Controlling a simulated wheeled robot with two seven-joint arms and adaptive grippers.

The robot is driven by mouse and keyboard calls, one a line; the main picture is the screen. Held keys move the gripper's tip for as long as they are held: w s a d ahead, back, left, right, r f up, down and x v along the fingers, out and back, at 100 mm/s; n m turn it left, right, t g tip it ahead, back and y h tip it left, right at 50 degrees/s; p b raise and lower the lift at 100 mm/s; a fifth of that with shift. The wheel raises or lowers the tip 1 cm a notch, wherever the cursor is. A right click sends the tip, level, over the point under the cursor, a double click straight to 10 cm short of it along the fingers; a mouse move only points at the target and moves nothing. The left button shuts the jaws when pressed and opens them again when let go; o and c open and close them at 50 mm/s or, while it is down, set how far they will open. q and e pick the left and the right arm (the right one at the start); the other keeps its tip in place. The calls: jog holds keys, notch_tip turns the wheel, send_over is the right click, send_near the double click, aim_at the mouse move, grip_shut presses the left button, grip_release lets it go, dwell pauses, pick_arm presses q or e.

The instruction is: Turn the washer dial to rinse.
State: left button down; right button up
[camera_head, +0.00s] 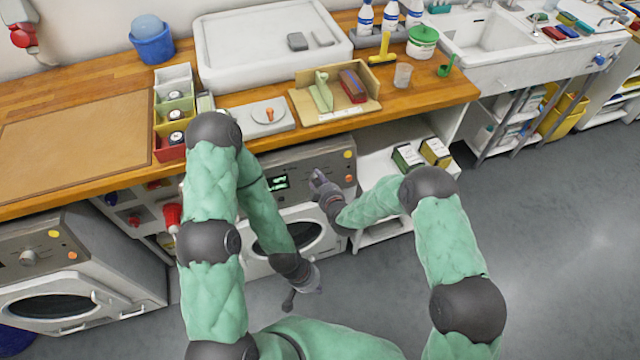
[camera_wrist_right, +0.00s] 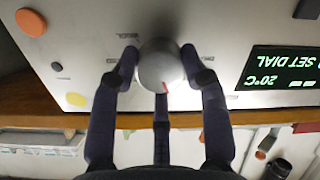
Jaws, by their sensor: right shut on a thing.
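The washer (camera_head: 336,161) stands under the wooden counter in the middle of the head view, with a grey control panel and a round door below it. Its dial (camera_wrist_right: 160,68) is a round grey knob with a red mark, seen close in the right wrist view. My right gripper (camera_wrist_right: 158,62) is at the panel with its fingers closed around the dial. The display (camera_wrist_right: 284,78) beside the dial reads "SET DIAL" and "20°C", upside down in that view. The small labels around the dial are too blurred to read. My left gripper (camera_head: 303,292) hangs low in front of the washer; its fingers are unclear.
An orange button (camera_wrist_right: 31,22) and a yellow button (camera_wrist_right: 76,99) sit on the panel near the dial. The wooden counter (camera_head: 100,85) above holds trays and boxes. A second washer (camera_head: 70,270) stands at the left. The floor (camera_head: 560,270) at the right is clear.

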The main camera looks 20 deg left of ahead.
jog(key=n+b, duration=0.1)
jog(key=n, duration=0.3)
jog(key=shift+a+b, duration=0.1)
jog(key=shift+b, duration=0.3)
jog(key=shift+n, duration=0.4)
jog(key=o, duration=1.1)
jog(key=shift+o, duration=0.2)
jog(key=shift+s, duration=0.1)
jog(key=v, duration=1.2)
jog(key=shift+s+a+f, duration=0.1)
jog(key=shift+a, duration=0.05)
